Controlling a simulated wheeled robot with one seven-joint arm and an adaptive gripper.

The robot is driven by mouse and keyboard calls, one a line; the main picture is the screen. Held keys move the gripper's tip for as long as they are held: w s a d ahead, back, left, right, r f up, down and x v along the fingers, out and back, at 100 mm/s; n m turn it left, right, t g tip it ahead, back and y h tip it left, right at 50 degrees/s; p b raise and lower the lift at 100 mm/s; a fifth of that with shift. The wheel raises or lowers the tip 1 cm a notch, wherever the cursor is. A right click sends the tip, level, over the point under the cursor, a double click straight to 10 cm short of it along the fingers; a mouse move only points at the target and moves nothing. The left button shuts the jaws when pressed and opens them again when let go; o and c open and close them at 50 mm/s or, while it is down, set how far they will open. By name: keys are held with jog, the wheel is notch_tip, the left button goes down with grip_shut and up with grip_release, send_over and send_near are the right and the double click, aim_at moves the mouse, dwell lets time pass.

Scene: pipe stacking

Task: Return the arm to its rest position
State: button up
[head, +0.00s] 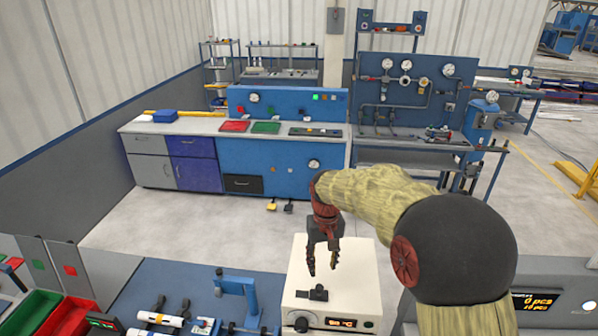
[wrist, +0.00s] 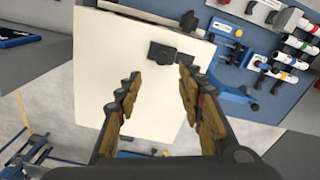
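My gripper (head: 323,262) hangs from my arm above a cream box-shaped device, pointing down. In the wrist view my gripper (wrist: 158,98) shows its two fingers wide apart with nothing between them. The cream device (head: 352,262) has a small display, knobs and a dark fitting (head: 313,294) on its top. In the wrist view the device (wrist: 100,85) lies below the fingers, and the dark fitting (wrist: 160,52) sits beyond the fingertips. My arm reaches in from the right in the head view.
A blue work mat (head: 170,285) with white pipes (head: 160,318) and a blue stand (head: 240,290) lies left of the device. Green and red bins (head: 35,312) stand at the far left. A display panel (head: 540,302) is at the right. Open floor lies behind, before blue cabinets (head: 280,165).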

jog(key=s+d+f+t+b, duration=0.2)
jog(key=s+f+b, duration=0.1)
jog(key=s+b, duration=0.5)
jog(key=s+d+f+m+t+b, duration=0.1)
jog(key=s+d+f+b, duration=0.2)
jog(key=s+b, duration=0.5)
jog(key=s+d+f+t+b, duration=0.2)
jog(key=s+b, duration=0.6)
jog(key=s, duration=0.6)
jog(key=shift+s+d+f+t+b, duration=0.2)
jog(key=shift+d+f+t+b, duration=0.15)
jog(key=shift+f, duration=0.3)
